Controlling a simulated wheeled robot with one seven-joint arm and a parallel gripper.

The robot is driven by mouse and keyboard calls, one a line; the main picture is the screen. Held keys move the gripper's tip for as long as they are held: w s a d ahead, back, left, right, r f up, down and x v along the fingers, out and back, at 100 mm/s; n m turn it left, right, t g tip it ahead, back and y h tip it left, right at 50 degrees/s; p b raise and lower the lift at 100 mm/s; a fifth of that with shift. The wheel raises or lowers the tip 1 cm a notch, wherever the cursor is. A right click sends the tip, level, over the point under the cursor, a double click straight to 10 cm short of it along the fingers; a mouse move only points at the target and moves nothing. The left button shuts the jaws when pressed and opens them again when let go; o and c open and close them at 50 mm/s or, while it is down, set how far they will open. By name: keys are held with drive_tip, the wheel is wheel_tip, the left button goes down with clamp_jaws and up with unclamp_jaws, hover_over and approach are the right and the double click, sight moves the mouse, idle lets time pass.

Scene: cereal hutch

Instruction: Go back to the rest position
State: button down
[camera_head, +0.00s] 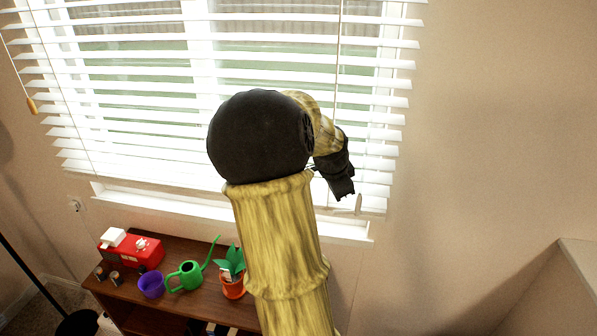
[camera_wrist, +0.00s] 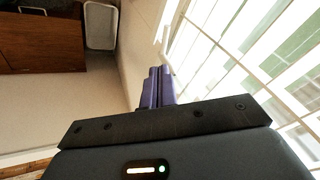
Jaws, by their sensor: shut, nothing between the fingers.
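My arm rises in the middle of the head view, and its black gripper (camera_head: 341,188) hangs from the bent wrist in front of the window blinds. In the wrist view my gripper's fingers (camera_wrist: 157,85) are side by side and closed, with nothing between them. The gripper is up near the window, well apart from the wooden hutch below and to the left.
A wooden hutch (camera_head: 190,252) stands below the window. On it are a red box-like item (camera_head: 142,255), a purple pot (camera_head: 151,285), a green watering can (camera_head: 188,275) and a plant in an orange pot (camera_head: 232,288). White blinds (camera_head: 140,115) cover the window. A pale ledge or panel (camera_head: 577,270) is at right.

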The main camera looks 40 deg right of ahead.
drive_tip(key=shift+s, duration=0.1)
drive_tip(key=w+a+f+n+y+b, duration=0.1)
drive_tip(key=a+f+n, duration=0.25)
drive_tip(key=a, duration=0.35)
drive_tip(key=w+a+f+n+t+y+b, duration=0.1)
drive_tip(key=a+f+n, duration=0.25)
drive_tip(key=a, duration=0.35)
drive_tip(key=w+a+f+n+y+b, duration=0.15)
drive_tip(key=a+n, duration=0.25)
drive_tip(key=a, duration=0.4)
drive_tip(key=s+a+f+n+b, duration=0.1)
drive_tip(key=s+a+f+n, duration=0.1)
drive_tip(key=a+n, duration=0.3)
drive_tip(key=s+a+f+n+y+b, duration=0.1)
drive_tip(key=s+a+f+n, duration=0.2)
drive_tip(key=a, duration=0.7)
drive_tip(key=s+n, duration=0.2)
drive_tip(key=n, duration=0.1)
drive_tip(key=shift+f+b, duration=0.15)
drive_tip(key=shift+b, duration=0.15)
drive_tip(key=shift+s+y, duration=0.1)
drive_tip(key=shift+y, duration=0.15)
drive_tip(key=shift+a, duration=0.1)
